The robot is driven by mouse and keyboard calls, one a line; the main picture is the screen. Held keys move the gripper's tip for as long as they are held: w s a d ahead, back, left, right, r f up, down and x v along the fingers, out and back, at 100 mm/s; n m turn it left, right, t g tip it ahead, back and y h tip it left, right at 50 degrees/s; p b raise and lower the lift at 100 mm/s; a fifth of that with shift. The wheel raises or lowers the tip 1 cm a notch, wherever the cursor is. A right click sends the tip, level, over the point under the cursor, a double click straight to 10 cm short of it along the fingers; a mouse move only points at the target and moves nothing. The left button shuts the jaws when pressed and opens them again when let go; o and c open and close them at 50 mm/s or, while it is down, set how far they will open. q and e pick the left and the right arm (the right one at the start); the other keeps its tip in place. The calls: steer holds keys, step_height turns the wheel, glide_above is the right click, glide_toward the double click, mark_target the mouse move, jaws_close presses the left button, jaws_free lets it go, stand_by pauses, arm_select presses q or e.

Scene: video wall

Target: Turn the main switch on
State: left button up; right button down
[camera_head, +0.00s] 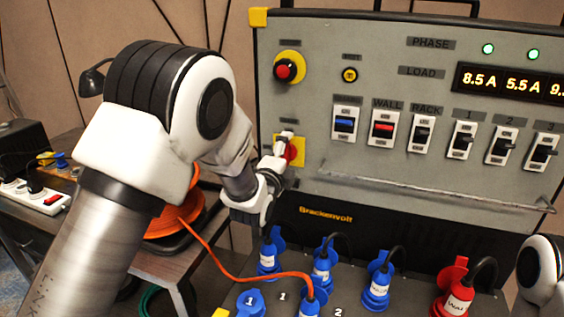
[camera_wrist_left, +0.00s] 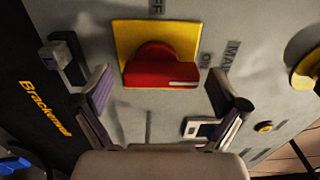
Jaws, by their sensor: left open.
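The main switch is a red rotary handle (camera_wrist_left: 158,72) on a yellow plate (camera_wrist_left: 127,35). In the left wrist view its pale-marked end points right, beside the ON label; the OFF label is above the plate. In the head view the switch (camera_head: 291,151) is partly hidden behind my left gripper (camera_head: 282,150). My left gripper also shows in the left wrist view (camera_wrist_left: 160,88), open and empty. Its fingers are at either side of the handle, seemingly apart from it. My right gripper is out of view; only a white part of that arm shows at the right edge.
A red emergency button (camera_head: 285,70) is above the switch. A row of rocker breakers (camera_head: 383,128) and a metal rail (camera_head: 430,188) lie to its right. Blue plugs (camera_head: 322,270) and an orange cable (camera_head: 240,279) are below.

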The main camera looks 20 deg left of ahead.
arm_select(q)
steer(key=s, duration=1.1)
steer(key=shift+s+a, duration=0.2)
steer(key=shift+s, duration=0.1)
steer(key=shift+f, duration=0.1)
